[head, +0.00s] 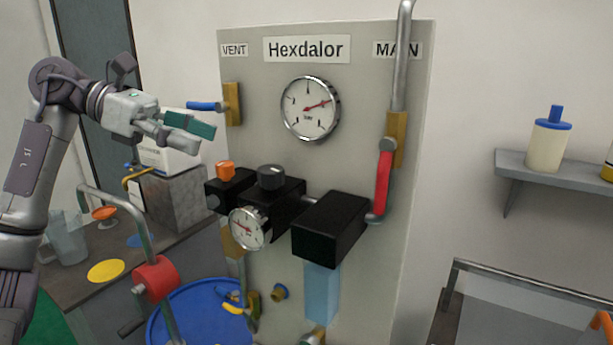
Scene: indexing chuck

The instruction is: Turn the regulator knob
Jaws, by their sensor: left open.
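The regulator knob (271,177) is a dark round knob with a pale mark, on top of a black block on the grey Hexdalor panel (360,70). A small round gauge (247,228) sits on the front below it. An orange knob (226,170) stands on a smaller black block to its left. My left gripper (200,127), with teal fingers, is open and empty. In the picture it is up and to the left of the regulator knob, apart from it. My right gripper is out of view.
A blue-handled vent valve (205,106) sticks out beside my left gripper. A large gauge (310,108) is above the knob. A red-handled main valve (384,182) and a black box (329,228) are to the right. A side table (185,248) stands left.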

